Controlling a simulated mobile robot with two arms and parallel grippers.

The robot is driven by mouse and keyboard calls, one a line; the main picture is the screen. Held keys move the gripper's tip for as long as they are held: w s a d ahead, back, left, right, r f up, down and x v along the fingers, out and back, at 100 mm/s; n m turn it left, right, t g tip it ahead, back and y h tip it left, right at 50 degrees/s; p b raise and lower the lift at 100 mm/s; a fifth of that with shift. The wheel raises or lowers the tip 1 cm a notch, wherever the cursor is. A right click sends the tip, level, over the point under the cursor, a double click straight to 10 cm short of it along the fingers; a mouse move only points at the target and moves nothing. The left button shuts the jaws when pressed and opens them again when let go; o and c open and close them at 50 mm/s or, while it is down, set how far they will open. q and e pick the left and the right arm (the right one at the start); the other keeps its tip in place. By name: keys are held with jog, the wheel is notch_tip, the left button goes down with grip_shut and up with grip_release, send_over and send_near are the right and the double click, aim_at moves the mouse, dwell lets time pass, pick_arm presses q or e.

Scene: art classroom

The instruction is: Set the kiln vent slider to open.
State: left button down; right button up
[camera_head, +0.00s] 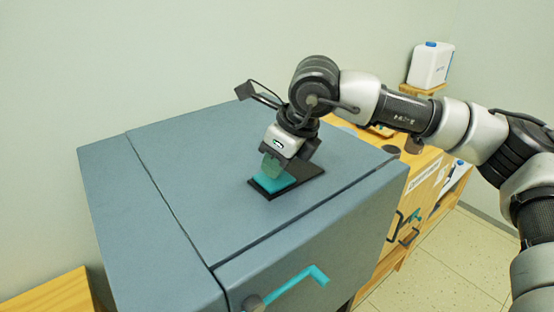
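The kiln (160,230) is a large blue-grey box with a flat top. On its top sits the vent slider, a teal block (275,181) on a dark base plate (310,172). My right gripper (274,165) points down at the slider, its fingertips at or just above the teal block. The gripper and wrist hide part of the slider and its track. I cannot tell whether the fingers are closed on the block, or the slider's setting. My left gripper is not in view.
A teal handle (297,284) sticks out from the kiln's front. A wooden cabinet (425,180) stands behind to the right. A white jug with a blue cap (430,65) stands on a small wooden shelf. The rest of the kiln top is clear.

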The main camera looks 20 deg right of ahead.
grip_shut()
jog(key=d+b, duration=0.1)
jog(key=w+d, duration=0.1)
jog(key=d, duration=0.1)
jog(key=w+d+b, duration=0.1)
jog(key=d, duration=0.1)
jog(key=shift+d+b, duration=0.25)
jog(key=shift+b, duration=0.05)
jog(key=shift+w+d, duration=0.15)
jog(key=shift+d, duration=0.2)
jog(key=shift+a+r, duration=0.15)
jog(key=shift+o, duration=0.9)
grip_release()
jog(key=o, duration=0.4)
jog(key=shift+d, duration=0.25)
jog(key=shift+c, duration=0.2)
jog(key=shift+a, duration=0.1)
